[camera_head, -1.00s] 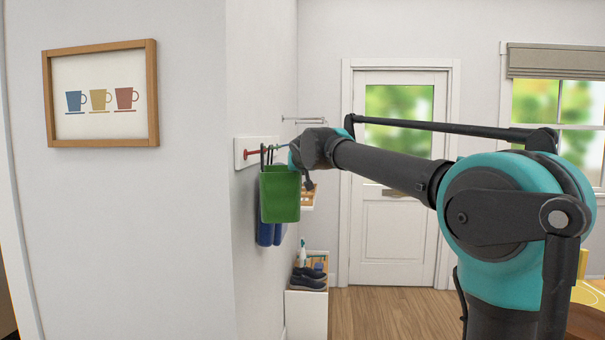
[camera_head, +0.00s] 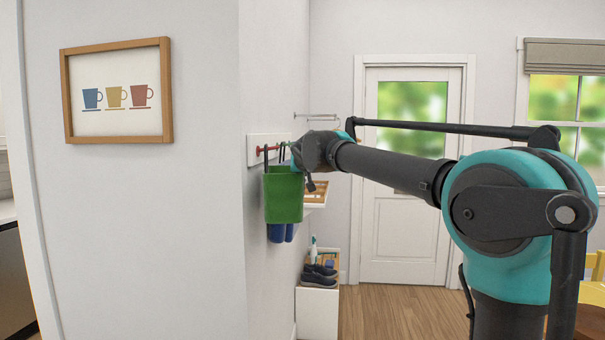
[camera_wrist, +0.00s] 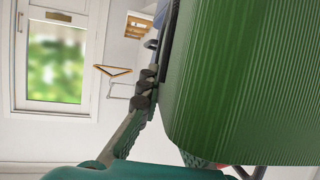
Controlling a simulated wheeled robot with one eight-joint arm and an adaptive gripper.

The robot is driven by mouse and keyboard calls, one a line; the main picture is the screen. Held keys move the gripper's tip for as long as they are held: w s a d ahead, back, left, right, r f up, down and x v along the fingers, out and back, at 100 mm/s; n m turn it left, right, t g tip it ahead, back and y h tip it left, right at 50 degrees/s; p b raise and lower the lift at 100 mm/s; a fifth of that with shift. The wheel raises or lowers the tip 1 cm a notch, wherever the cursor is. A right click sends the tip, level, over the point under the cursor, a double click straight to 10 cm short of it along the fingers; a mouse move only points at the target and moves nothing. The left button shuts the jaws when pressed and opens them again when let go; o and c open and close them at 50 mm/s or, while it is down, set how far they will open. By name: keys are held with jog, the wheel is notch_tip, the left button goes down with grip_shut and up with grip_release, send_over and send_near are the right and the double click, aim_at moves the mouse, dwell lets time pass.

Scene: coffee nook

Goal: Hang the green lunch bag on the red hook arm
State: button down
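The green lunch bag (camera_head: 284,195) hangs upright in the head view, its dark straps rising beside the wall. In the wrist view the bag (camera_wrist: 245,80) fills the right side and hides much of my gripper. The red hook arm (camera_head: 264,149) sticks out from a white wall plate (camera_head: 253,145). One strap overlaps the red arm in the picture; I cannot tell if it is over it. My gripper (camera_head: 297,155) is at the straps' top right and seems to hold the bag there. The grip itself is hidden; one finger shows in the wrist view.
A blue bag (camera_head: 276,233) hangs behind and below the green one. A wooden shelf (camera_head: 315,193) and a white stand with dark shoes (camera_head: 320,277) are farther along the wall. A framed cup picture (camera_head: 117,91) is on the near wall. The floor by the door is clear.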

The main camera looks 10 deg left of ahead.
dwell(0.4)
jog(key=c, duration=1.6)
grip_release()
jog(key=shift+c, duration=0.2)
jog(key=shift+s, duration=0.1)
jog(key=v, duration=1.1)
jog(key=s+d+f+m+g+h, duration=0.1)
jog(key=s+d+f+g+h, duration=0.15)
jog(key=d+f, duration=0.95)
jog(key=s+d+f+m+g+h, duration=0.15)
jog(key=s+d+f, duration=0.45)
jog(key=f, duration=1)
jog(key=s+d+f+g, duration=0.2)
jog(key=s+d+f, duration=0.3)
jog(key=s+f, duration=0.6)
jog(key=s+d+f+g+y, duration=0.1)
jog(key=s+d+f+g, duration=0.2)
jog(key=s+f, duration=0.8)
notch_tip(320, 180, down, 3)
jog(key=shift+d+r+n, duration=0.1)
jog(key=shift+d+n, duration=0.25)
jog(key=shift+d, duration=0.8)
